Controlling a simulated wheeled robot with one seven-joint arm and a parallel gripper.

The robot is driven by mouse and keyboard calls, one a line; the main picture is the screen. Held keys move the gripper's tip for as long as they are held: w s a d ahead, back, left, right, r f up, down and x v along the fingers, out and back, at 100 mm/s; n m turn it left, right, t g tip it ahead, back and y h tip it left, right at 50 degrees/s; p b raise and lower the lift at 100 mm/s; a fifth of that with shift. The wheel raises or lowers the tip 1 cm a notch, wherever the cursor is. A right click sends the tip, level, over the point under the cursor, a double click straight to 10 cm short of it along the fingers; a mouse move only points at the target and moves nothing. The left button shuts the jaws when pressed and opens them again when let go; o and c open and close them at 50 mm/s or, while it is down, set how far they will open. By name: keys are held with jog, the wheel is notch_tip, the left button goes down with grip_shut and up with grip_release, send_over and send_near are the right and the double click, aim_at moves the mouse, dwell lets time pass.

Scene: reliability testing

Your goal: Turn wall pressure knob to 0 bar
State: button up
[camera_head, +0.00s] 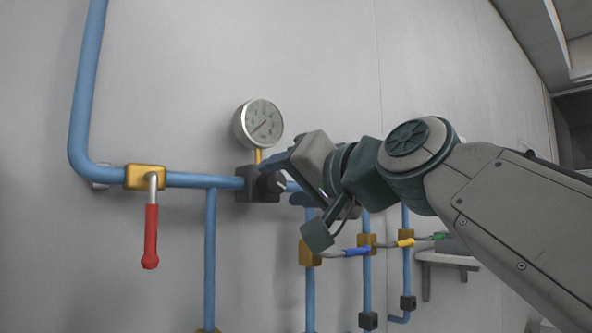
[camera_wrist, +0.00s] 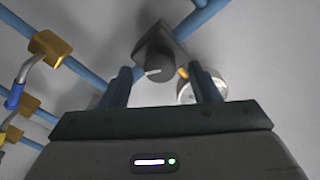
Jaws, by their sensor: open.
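The dark pressure knob (camera_head: 270,184) sits on a black square block on the blue wall pipe, below the round gauge (camera_head: 263,121). It also shows in the wrist view (camera_wrist: 156,58), with a pale pointer mark on its face. The gauge's needle points to the lower left; its numbers are too small to read. My gripper (camera_head: 281,178) is close in front of the knob in the head view and partly overlaps it. In the wrist view my gripper (camera_wrist: 161,75) has its two blue fingers spread apart, with the knob between and beyond their tips. No contact shows.
A red-handled valve (camera_head: 151,235) hangs on the pipe at left. Smaller valves with blue (camera_head: 357,251), yellow (camera_head: 405,243) and green (camera_head: 439,236) handles are below and right of my gripper. A small wall shelf (camera_head: 447,259) is at lower right. The upper wall is clear.

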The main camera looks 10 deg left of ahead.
jog(key=shift+x, duration=0.9)
jog(key=shift+c, duration=0.4)
jog(key=c, duration=0.9)
